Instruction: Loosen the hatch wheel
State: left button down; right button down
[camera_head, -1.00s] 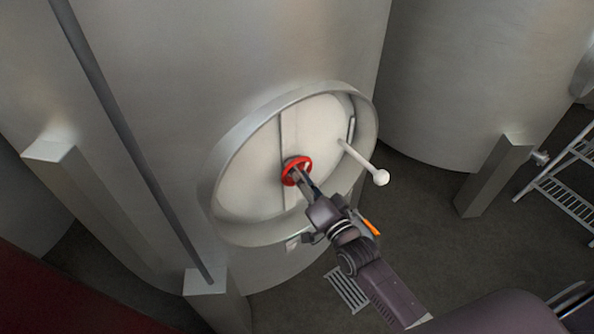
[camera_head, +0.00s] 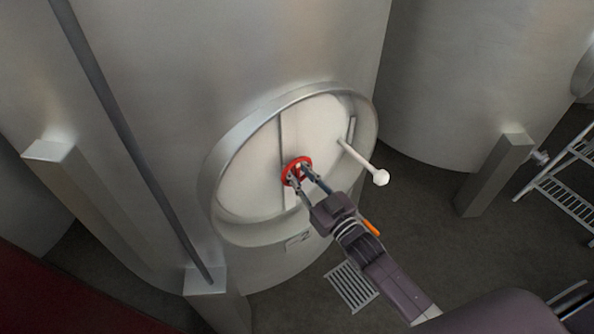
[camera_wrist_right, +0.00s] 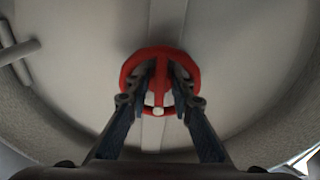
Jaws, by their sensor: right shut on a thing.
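The red hatch wheel (camera_head: 297,162) sits at the middle of the round pale hatch (camera_head: 250,178) on the front of a steel tank. My right gripper (camera_head: 298,177) reaches it from the lower right, with its two fingers on the wheel. In the right wrist view the wheel (camera_wrist_right: 134,68) shows as a red ring with a red spoke, and the fingers of my right gripper (camera_wrist_right: 160,97) reach in at its lower part, shut on it. The fingertips partly hide the wheel. My left gripper is not in view.
A white handle with a ball end (camera_head: 380,177) sticks out from the hatch just right of the wheel. A raised metal rim (camera_head: 212,170) surrounds the hatch. A second tank (camera_head: 450,90) and a metal rack (camera_head: 570,180) stand to the right.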

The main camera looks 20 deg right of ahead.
jog(key=n, duration=0.5)
jog(key=shift+f+n+g+y, duration=0.1)
jog(key=shift+n+g+y, duration=0.2)
jog(key=shift+y, duration=0.1)
dwell(0.3)
jog(key=c, duration=1.7)
grip_release()
jog(key=v, duration=1.2)
